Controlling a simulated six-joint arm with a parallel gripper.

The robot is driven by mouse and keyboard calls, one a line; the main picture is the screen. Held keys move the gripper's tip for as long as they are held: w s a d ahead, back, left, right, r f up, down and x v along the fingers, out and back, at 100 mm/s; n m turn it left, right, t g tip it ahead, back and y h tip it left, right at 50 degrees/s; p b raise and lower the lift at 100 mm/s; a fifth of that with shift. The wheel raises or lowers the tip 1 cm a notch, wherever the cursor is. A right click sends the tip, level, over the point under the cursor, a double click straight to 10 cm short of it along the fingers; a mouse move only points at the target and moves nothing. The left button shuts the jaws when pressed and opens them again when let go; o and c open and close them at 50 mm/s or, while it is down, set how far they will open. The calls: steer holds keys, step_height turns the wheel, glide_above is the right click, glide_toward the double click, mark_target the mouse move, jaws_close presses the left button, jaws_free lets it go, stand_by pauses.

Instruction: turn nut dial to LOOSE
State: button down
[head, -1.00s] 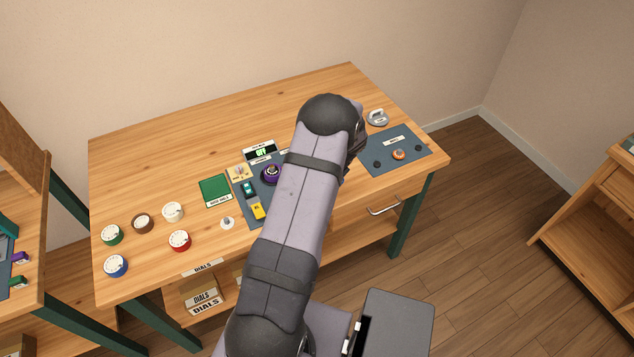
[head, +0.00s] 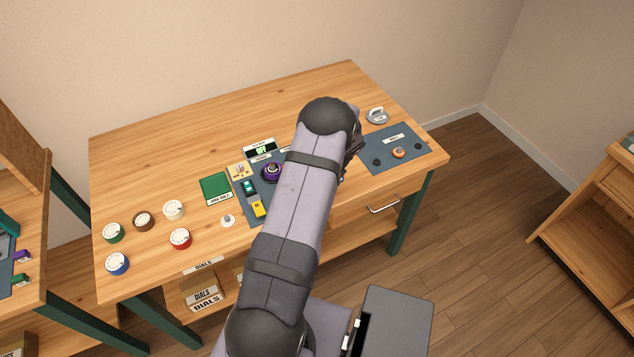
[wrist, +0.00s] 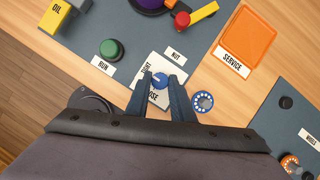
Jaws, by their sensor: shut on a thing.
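The nut dial (wrist: 160,80) is a small blue knob on a white plate (wrist: 171,66) in the wrist view. A card reading NUT (wrist: 176,54) lies at the plate's upper edge. Lettering ending in "OSE" shows below the knob, and other lettering at its left is partly hidden by a finger. My gripper (wrist: 162,84) has its two blue-grey fingers on either side of the knob, shut on it. The knob's exact pointing is too small to tell. In the head view my arm hides the dial and gripper.
A green button (wrist: 111,49) marked RUN stands left of the dial. A blue-and-white ring dial (wrist: 203,101) lies close to the right finger. An orange SERVICE tray (wrist: 248,38) is at upper right. A purple dial (wrist: 150,3) and yellow-handled red knob (wrist: 182,19) stand beyond.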

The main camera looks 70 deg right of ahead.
steer(key=n+b, duration=0.1)
steer(key=n+y+b, duration=0.1)
steer(key=n+b, duration=0.1)
steer(key=shift+d+f+n, duration=0.15)
steer(key=shift+f+n, duration=0.1)
steer(key=shift+n, duration=0.05)
steer(key=n+y+b, duration=0.1)
steer(key=n+b, duration=0.2)
steer(key=shift+d+n+y, duration=0.15)
steer(key=shift+n+y, duration=0.15)
steer(key=n+y+b, duration=0.1)
steer(key=n+b, duration=0.1)
steer(key=n, duration=0.1)
steer(key=shift+w+d+n+g+b, duration=0.1)
steer(key=shift+n+g+b, duration=0.2)
steer(key=shift+n, duration=0.1)
steer(key=shift+r+n+g+y+b, duration=0.2)
steer(key=shift+n+g+y+b, duration=0.35)
steer(key=shift+n, duration=1.05)
steer(key=shift+n+y+b, duration=0.25)
steer(key=shift+n+b, duration=0.15)
steer(key=c, duration=1.5)
jaws_free()
steer(key=shift+c, duration=0.2)
steer(key=shift+r, duration=0.15)
